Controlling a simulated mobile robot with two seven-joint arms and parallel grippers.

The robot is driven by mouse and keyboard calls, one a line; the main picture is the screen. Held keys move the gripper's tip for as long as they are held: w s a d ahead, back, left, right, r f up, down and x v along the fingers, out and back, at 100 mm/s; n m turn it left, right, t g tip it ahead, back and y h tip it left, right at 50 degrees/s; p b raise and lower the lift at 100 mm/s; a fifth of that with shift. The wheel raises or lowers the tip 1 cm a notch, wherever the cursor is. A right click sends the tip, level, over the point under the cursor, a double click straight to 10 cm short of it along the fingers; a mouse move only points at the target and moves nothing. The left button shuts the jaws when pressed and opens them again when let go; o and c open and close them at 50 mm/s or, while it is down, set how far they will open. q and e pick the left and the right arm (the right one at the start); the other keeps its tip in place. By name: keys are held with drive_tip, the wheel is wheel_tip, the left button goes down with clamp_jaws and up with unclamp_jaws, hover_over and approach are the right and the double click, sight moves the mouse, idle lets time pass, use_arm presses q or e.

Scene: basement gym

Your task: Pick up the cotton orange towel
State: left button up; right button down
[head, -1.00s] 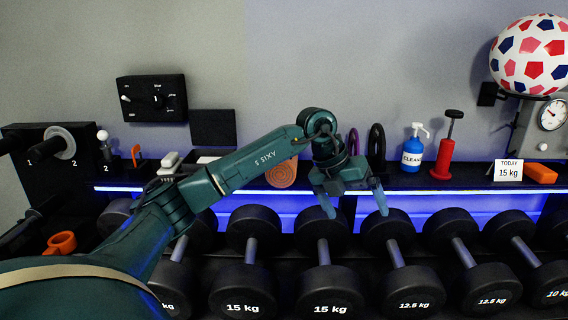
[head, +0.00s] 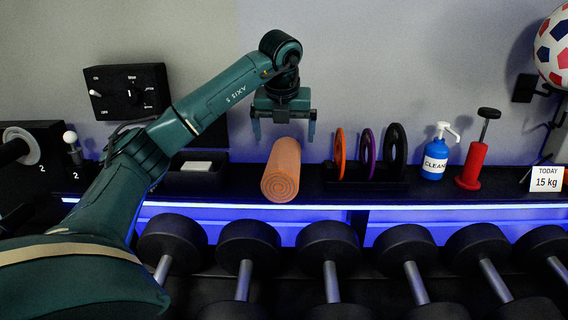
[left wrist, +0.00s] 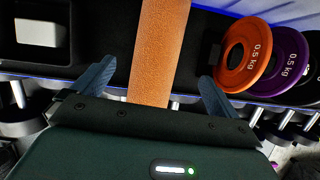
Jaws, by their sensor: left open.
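The orange towel (head: 283,170) is rolled up and lies on the dark shelf, its spiral end facing me in the head view. My left gripper (head: 284,130) is open above and behind the towel's far end, with its fingers pointing down. In the left wrist view the towel (left wrist: 160,55) runs between the two blue fingers of my left gripper (left wrist: 155,88), with a gap on each side. The gripper holds nothing. My right gripper does not show.
Right of the towel, orange, purple and black small plates (head: 368,154) stand in a rack. A blue cleaner bottle (head: 436,152) and a red pump (head: 474,158) stand further right. A black tray (head: 192,174) is on the left. Dumbbells (head: 328,246) line the rack below.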

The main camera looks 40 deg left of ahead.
sight(285, 152)
use_arm(q)
drive_tip(key=x, duration=0.5)
drive_tip(key=shift+f, duration=0.1)
drive_tip(key=shift+s+p+x, duration=0.1)
drive_tip(key=shift+p+x, duration=0.4)
drive_tip(key=shift+x, duration=0.85)
drive_tip(key=shift+s+p+x, duration=0.15)
drive_tip(key=shift+p+x, duration=0.35)
drive_tip(key=shift+x, duration=0.85)
drive_tip(key=shift+c, duration=0.2)
drive_tip(key=c, duration=1.1)
